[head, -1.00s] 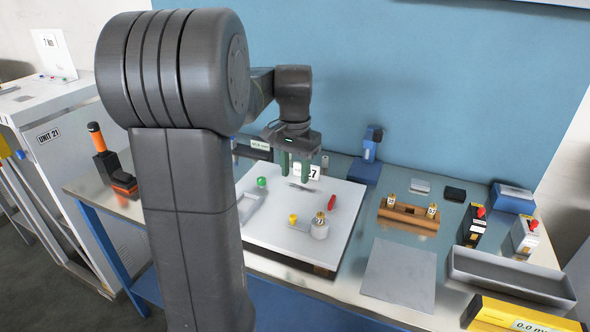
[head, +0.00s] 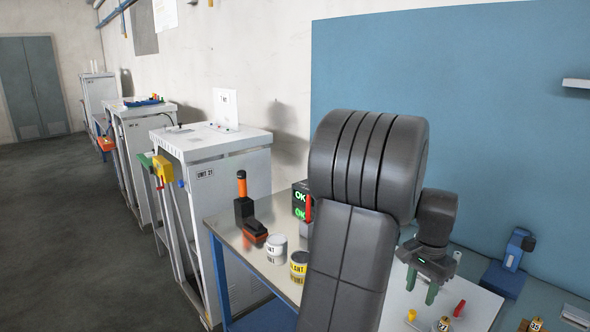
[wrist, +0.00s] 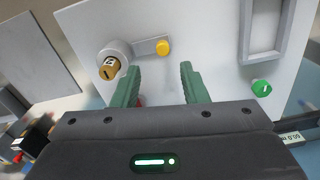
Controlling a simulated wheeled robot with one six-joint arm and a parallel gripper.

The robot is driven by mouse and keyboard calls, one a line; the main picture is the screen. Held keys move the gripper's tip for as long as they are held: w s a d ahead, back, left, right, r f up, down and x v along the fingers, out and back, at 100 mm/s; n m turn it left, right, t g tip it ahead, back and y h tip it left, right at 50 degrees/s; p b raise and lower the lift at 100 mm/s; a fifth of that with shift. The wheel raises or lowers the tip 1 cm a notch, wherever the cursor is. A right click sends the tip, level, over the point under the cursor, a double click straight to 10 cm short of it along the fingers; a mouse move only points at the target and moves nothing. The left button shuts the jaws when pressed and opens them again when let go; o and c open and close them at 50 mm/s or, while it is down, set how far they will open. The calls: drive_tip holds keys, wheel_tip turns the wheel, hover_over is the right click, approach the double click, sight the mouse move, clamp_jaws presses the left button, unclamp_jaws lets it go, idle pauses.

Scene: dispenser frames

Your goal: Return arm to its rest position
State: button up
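My gripper (head: 421,286) hangs from my arm above the white board (head: 398,312) on the workbench, its green fingers pointing down. In the wrist view my gripper (wrist: 160,84) has its two green fingers apart with nothing between them. Below it in the wrist view are a grey round holder (wrist: 118,50) with a brass piece (wrist: 109,68) in it, a yellow knob (wrist: 162,47) on a grey plate, and a green knob (wrist: 261,88). A red piece (head: 459,308) lies on the board, mostly hidden behind the fingers in the wrist view.
White and yellow-labelled cans (head: 277,249) (head: 298,266), an orange-handled tool (head: 243,200) and a lit OK display (head: 300,203) stand on the bench's left part. A blue device (head: 511,262) stands behind right. White cabinets (head: 222,160) line the wall; the floor at left is clear.

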sight(414, 312)
wheel_tip(414, 312, down, 6)
drive_tip(key=shift+f, duration=0.1)
drive_tip(key=shift+w+a+f, duration=0.1)
drive_tip(key=shift+a+f, duration=0.05)
drive_tip(key=shift+f, duration=0.1)
drive_tip(key=shift+w+a, duration=0.3)
drive_tip(key=shift+w, duration=0.1)
drive_tip(key=shift+r, duration=0.15)
